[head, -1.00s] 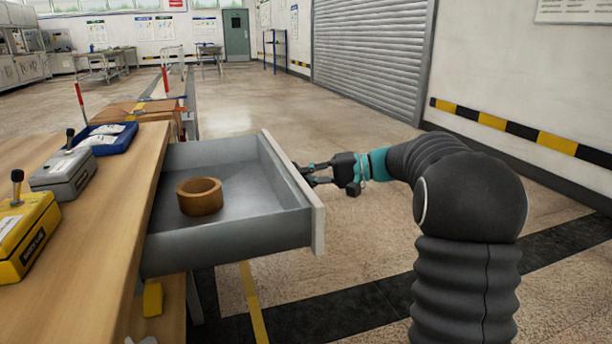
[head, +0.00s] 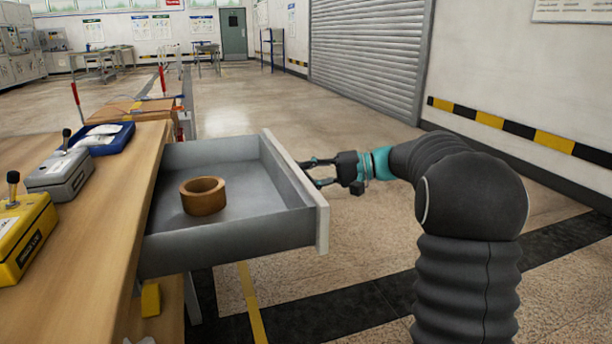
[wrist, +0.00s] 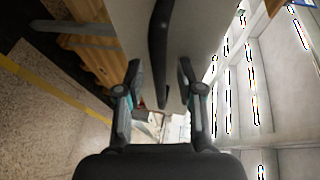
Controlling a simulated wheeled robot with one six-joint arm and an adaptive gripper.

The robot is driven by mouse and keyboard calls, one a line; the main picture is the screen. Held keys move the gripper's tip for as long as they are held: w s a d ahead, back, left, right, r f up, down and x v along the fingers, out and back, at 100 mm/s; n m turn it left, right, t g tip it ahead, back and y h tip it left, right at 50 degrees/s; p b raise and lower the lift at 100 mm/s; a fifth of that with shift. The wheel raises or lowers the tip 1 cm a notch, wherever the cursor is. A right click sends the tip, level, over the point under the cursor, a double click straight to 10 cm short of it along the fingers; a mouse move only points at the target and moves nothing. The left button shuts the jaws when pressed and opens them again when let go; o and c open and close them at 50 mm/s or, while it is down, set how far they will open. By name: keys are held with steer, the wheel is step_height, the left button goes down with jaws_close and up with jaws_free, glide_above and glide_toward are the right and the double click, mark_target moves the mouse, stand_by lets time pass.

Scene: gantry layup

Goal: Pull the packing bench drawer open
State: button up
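The grey packing bench drawer (head: 225,238) stands well out from the wooden bench (head: 115,225), its inside in view. A brown tape roll (head: 203,196) lies in it. My gripper (head: 311,173) is at the outer side of the drawer's pale front panel (head: 322,221). In the wrist view, my gripper's (wrist: 159,72) two fingers are spread apart. The dark bar handle (wrist: 160,45) on the drawer front (wrist: 200,30) reaches between them, with gaps visible on both sides. The handle is hidden in the head view.
On the bench are a yellow control box (head: 24,235), a grey control box (head: 60,172) and a blue tray (head: 105,138). A wall with a roller shutter (head: 370,55) is at the right. The floor between the drawer and the wall is clear.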

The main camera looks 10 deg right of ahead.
steer(key=v, duration=1.2)
step_height(320, 180, down, 10)
steer(key=d+m+h, duration=0.2)
steer(key=m+h, duration=0.2)
steer(key=s+a+f+g+h+p, duration=0.15)
steer(key=s+f+h, duration=0.25)
steer(key=s, duration=0.5)
steer(key=s+a+r+n+t+h+p, duration=0.1)
steer(key=s+a+r+n+h, duration=0.1)
steer(key=s, duration=0.6)
steer(key=s+a+r+n+t+h+p, duration=0.1)
steer(key=s+a+r+n+h+p, duration=0.1)
steer(key=s, duration=0.6)
steer(key=s+a+r+n+t+h+p, duration=0.1)
steer(key=s+a+r+h+p, duration=0.1)
steer(key=s+a, duration=0.3)
steer(key=shift+s+r+n+h, duration=0.4)
steer(key=shift+s+r+h, duration=0.4)
steer(key=shift+s, duration=0.8)
